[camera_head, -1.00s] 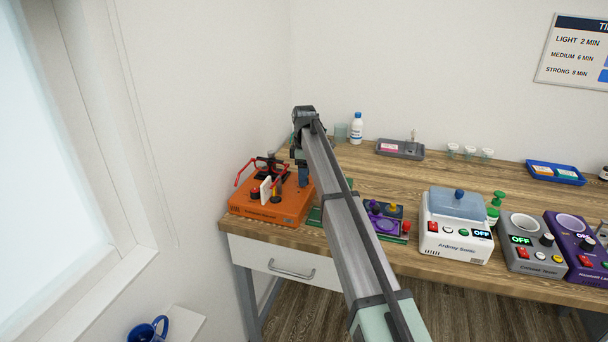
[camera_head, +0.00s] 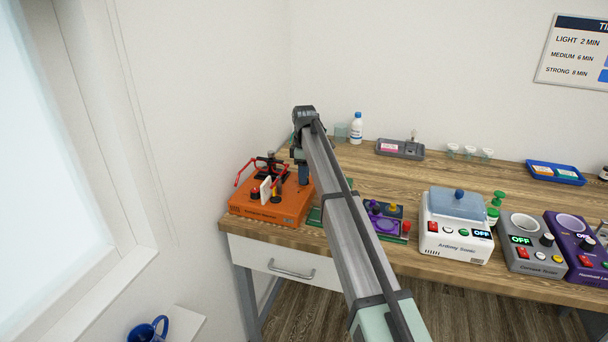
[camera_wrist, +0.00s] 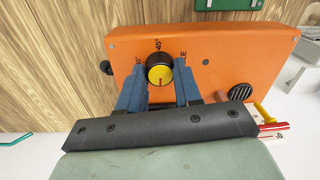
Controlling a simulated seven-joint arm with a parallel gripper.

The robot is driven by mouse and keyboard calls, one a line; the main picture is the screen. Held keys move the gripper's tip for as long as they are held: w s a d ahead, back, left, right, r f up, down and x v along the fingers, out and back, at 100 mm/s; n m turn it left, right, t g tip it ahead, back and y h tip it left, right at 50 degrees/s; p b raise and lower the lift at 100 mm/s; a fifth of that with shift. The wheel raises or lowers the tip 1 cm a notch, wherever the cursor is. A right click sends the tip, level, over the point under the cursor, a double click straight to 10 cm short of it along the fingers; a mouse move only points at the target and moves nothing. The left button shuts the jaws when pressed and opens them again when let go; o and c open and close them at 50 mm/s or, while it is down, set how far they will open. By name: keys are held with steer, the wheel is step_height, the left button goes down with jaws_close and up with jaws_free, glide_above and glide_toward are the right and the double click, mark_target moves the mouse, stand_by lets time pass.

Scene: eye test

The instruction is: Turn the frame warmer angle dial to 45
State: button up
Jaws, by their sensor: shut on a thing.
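The frame warmer is an orange box (camera_head: 272,207) at the left end of the bench in the head view. It also fills the upper part of the wrist view (camera_wrist: 225,55). Its angle dial (camera_wrist: 159,75) is a black knob with a yellow face and a red mark, which shows low on the face. A "45°" label stands above the dial, and other labels beside it are partly covered by my fingers. My gripper (camera_wrist: 160,80) is shut on the dial, one blue finger on each side. In the head view my gripper (camera_head: 303,174) is at the warmer's back right; the dial cannot be made out there.
Red-handled parts (camera_head: 246,171) and a white plate (camera_head: 266,190) stand on the warmer. A purple-topped device (camera_head: 385,224) is to its right, partly behind my arm. A white device (camera_head: 455,238) stands farther right. The wall is close on the left.

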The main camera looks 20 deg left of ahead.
steer(key=m, duration=0.8)
steer(key=shift+m, duration=0.3)
steer(key=m, duration=0.4)
steer(key=shift+m, duration=0.3)
steer(key=m, duration=0.9)
steer(key=shift+s, duration=0.1)
steer(key=m, duration=0.4)
steer(key=shift+t, duration=0.3)
steer(key=m, duration=0.4)
steer(key=shift+m, duration=2.4)
